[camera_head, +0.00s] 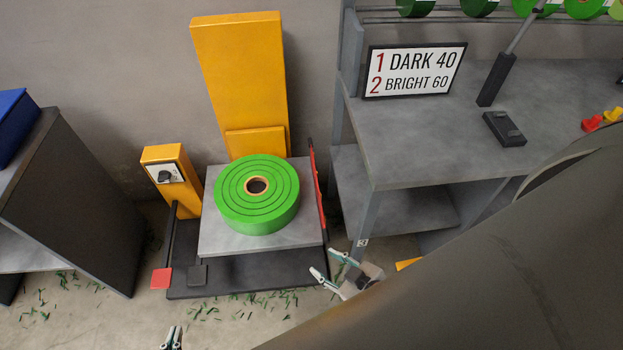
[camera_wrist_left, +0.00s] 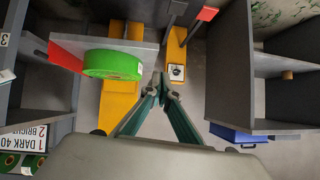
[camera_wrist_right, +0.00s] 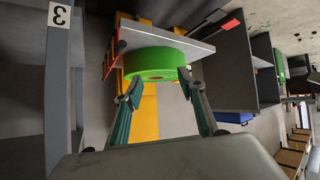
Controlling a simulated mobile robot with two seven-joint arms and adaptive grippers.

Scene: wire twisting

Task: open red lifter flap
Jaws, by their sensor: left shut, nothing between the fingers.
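The red flap (camera_head: 318,185) stands upright along the right edge of the lifter's grey platform (camera_head: 225,238). It also shows in the left wrist view (camera_wrist_left: 65,55) and, partly, in the right wrist view (camera_wrist_right: 109,60). A green reel (camera_head: 230,215) with a copper-coloured core lies on the platform. My right gripper (camera_head: 325,264) is open and empty, in front of the platform's right corner and apart from the flap. My left gripper (camera_head: 172,338) is shut and empty at the bottom edge of the head view, in front of the lifter; its tips meet in its wrist view (camera_wrist_left: 160,84).
The lifter has a yellow column (camera_head: 240,70), a yellow knob post (camera_head: 170,180), a red pedal (camera_head: 161,278) and a black pedal (camera_head: 197,275). A grey workbench (camera_head: 420,150) stands close on the right. A dark cabinet (camera_head: 90,200) stands left. Green scraps litter the floor.

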